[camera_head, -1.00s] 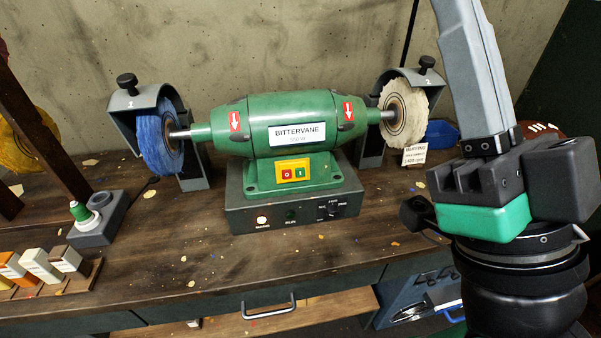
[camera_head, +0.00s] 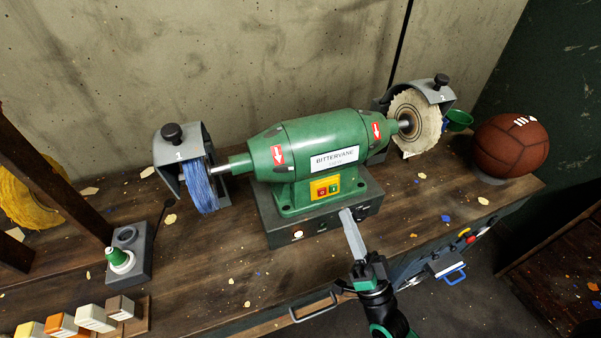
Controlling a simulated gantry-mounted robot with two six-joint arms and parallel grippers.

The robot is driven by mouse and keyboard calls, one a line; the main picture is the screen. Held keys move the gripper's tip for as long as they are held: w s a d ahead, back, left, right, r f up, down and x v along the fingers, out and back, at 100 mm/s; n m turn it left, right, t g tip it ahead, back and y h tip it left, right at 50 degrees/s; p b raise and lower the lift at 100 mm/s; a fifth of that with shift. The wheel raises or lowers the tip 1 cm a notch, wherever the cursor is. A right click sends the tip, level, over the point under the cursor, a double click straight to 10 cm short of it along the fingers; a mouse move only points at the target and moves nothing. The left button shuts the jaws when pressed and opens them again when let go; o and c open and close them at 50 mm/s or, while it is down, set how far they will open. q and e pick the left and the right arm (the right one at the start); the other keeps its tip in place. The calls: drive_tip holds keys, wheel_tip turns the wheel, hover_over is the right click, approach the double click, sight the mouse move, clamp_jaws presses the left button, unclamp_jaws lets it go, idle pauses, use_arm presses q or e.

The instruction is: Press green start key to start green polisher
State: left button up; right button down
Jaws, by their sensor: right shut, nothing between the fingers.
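The green polisher (camera_head: 310,150) stands on a grey base box on the workbench, with its label facing me. My right gripper (camera_head: 347,214) is shut and empty. Its tips are just below and right of the switch plate, in front of the base box, and hide part of its front. I cannot tell whether they touch the box. My left gripper is not in view.
A blue wheel (camera_head: 200,189) and a pale cloth wheel (camera_head: 408,117) sit at the polisher's ends under grey guards. A brown leather ball (camera_head: 511,146) rests at the bench's right end. A small grey block with a green-capped piece (camera_head: 118,257) and several coloured bars stand at left.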

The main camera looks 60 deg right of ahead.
sight(334, 189)
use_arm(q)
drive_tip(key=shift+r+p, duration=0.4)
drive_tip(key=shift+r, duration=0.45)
use_arm(e)
drive_tip(key=s+f+g, duration=0.1)
drive_tip(key=s+d, duration=0.1)
drive_tip(key=s, duration=0.1)
drive_tip(key=shift+f+g, duration=0.35)
drive_tip(key=shift+g, duration=0.05)
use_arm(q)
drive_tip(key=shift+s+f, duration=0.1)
use_arm(e)
drive_tip(key=shift+w+d, duration=0.1)
use_arm(q)
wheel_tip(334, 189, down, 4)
drive_tip(key=b, duration=0.4)
use_arm(e)
drive_tip(key=w+d+f, duration=0.2)
drive_tip(key=w+d, duration=0.3)
drive_tip(key=w, duration=0.2)
idle(0.4)
